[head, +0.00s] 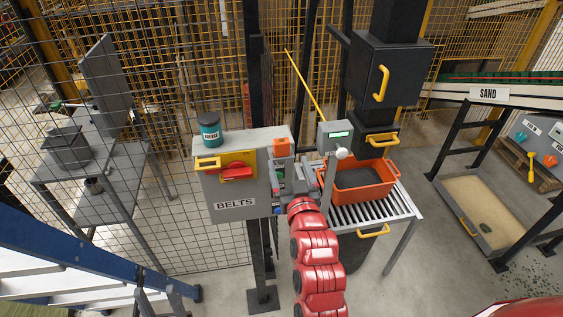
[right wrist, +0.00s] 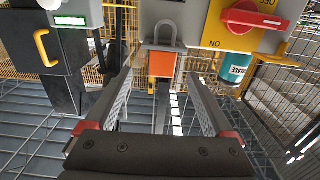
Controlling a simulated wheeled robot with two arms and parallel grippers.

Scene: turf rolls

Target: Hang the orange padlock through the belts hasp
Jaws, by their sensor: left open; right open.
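The orange padlock (head: 281,147) shows at the right side of the grey BELTS box (head: 235,208). In the right wrist view the padlock (right wrist: 162,65) has its grey shackle above the orange body in the picture. My right gripper (head: 292,184) is just below and in front of it. In the right wrist view its two fingers (right wrist: 160,88) are spread and empty, with the padlock ahead between their tips. The red switch handle (head: 236,173) sits on a yellow plate on the box front. I cannot make out the hasp clearly. My left gripper is not in view.
A teal jar (head: 209,131) stands on top of the box. Right of my arm are a grey display unit (head: 335,134) and an orange crate (head: 392,187) on a roller table (head: 400,213). A mesh fence stands behind; a blue ladder (head: 60,258) is at lower left.

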